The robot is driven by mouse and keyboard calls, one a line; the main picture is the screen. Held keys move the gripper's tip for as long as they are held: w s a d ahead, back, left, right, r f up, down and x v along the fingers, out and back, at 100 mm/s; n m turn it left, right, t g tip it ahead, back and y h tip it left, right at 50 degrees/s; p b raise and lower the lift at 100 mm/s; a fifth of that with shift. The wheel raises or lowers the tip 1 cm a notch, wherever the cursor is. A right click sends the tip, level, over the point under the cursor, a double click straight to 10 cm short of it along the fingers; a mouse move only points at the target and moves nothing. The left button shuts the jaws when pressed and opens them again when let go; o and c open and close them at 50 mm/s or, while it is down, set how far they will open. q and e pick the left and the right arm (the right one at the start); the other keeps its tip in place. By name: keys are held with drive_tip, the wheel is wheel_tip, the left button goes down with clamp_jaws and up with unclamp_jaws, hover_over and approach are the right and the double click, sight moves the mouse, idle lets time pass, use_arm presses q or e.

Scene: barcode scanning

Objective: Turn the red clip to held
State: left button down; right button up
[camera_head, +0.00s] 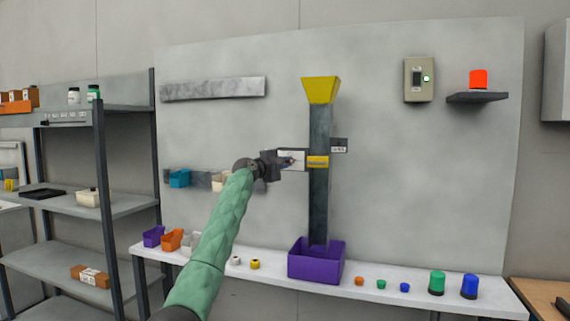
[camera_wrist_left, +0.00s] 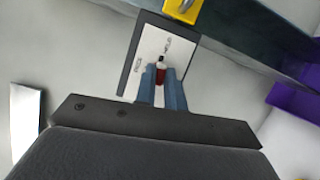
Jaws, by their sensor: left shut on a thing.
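The red clip (camera_wrist_left: 160,75) sits on a white label plate (camera_wrist_left: 151,48) with a dark edge, in the left wrist view. Small print shows on the plate beside the clip, too small to read surely. My left gripper (camera_wrist_left: 162,84) has its two blue fingers shut on the clip, one on each side. The clip's dark tip points toward the upper print. In the head view my left gripper (camera_head: 284,163) reaches the white plate (camera_head: 295,154) left of the dark column (camera_head: 320,195), and the clip is mostly hidden. My right gripper is not in view.
A yellow funnel (camera_head: 320,88) tops the column, with a yellow band (camera_head: 317,162) midway and a purple bin (camera_head: 316,265) below. The bench (camera_head: 415,297) holds small coloured parts, and green (camera_head: 437,283) and blue (camera_head: 469,286) beacons. A red beacon (camera_head: 478,79) stands upper right.

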use_arm(q)
drive_tip(key=shift+m+g, duration=0.3)
drive_tip(key=shift+m, duration=0.3)
drive_tip(key=shift+f, duration=0.1)
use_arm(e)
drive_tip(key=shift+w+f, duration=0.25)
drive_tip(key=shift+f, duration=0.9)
use_arm(q)
drive_tip(key=c, duration=1.5)
unclamp_jaws()
drive_tip(key=shift+d, duration=0.1)
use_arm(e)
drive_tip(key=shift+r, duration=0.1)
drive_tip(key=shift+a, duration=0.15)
use_arm(q)
drive_tip(key=shift+s, duration=0.1)
